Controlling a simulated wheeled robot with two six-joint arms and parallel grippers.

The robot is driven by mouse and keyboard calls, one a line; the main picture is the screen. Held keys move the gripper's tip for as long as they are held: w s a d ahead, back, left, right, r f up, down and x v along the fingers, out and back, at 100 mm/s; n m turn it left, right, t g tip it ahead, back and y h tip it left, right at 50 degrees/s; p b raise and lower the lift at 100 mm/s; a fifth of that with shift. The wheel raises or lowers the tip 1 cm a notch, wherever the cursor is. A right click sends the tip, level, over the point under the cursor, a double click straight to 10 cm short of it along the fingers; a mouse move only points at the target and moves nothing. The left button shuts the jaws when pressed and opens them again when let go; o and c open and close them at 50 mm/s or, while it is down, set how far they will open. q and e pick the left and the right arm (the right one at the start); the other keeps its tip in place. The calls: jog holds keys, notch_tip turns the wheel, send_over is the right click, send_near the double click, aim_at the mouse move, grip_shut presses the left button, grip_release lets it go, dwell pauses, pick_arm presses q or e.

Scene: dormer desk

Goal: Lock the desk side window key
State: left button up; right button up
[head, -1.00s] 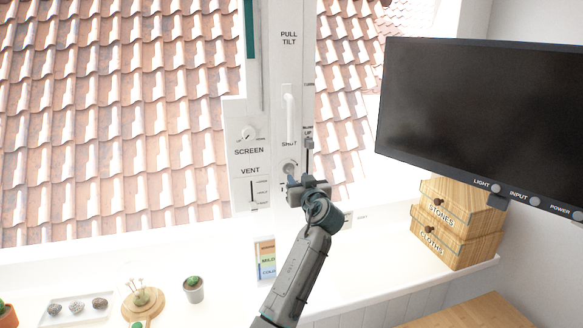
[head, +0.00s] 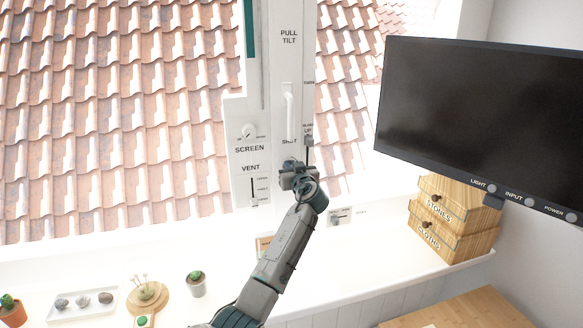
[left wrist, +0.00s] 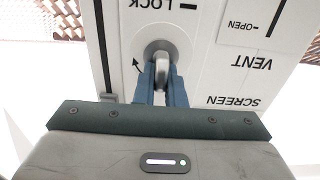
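The window key (left wrist: 162,72) sits in a round grey lock on the white window panel (left wrist: 215,60), in the left wrist view. The LOCK label and a curved arrow are printed beside it, upside down in this view. My left gripper (left wrist: 160,82) has its two blue fingers close on either side of the key, which shows between them. In the head view my left gripper (head: 297,172) is at the panel below the SHUT label and hides the key. My right gripper is not in view.
A white handle (head: 288,112) is above the lock. The SCREEN knob (head: 248,132) and VENT slider (head: 254,190) are to its left; another slider (head: 308,140) is close right. A monitor (head: 475,115) and wooden boxes (head: 455,218) stand at right. Potted plants (head: 196,284) stand on the sill.

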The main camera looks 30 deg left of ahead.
pick_arm(q)
jog(key=shift+m, duration=0.3)
grip_shut()
jog(key=shift+w+d+f+m+b, duration=0.15)
jog(key=shift+f+m+b, duration=0.05)
jog(key=shift+m+b, duration=0.9)
jog(key=shift+m, duration=1)
jog(key=shift+w+d+f+m+p, duration=0.15)
jog(key=shift+m+p, duration=0.2)
jog(key=shift+m, duration=1.85)
jog(key=shift+w+d+f+m+p, duration=0.1)
jog(key=shift+f+m+p, duration=0.2)
jog(key=shift+m, duration=1.9)
jog(key=shift+w+d+f+m+p, duration=0.1)
jog(key=shift+m+p, duration=0.3)
jog(key=shift+m, duration=1.8)
jog(key=o, duration=0.7)
grip_release()
jog(key=shift+c, duration=0.2)
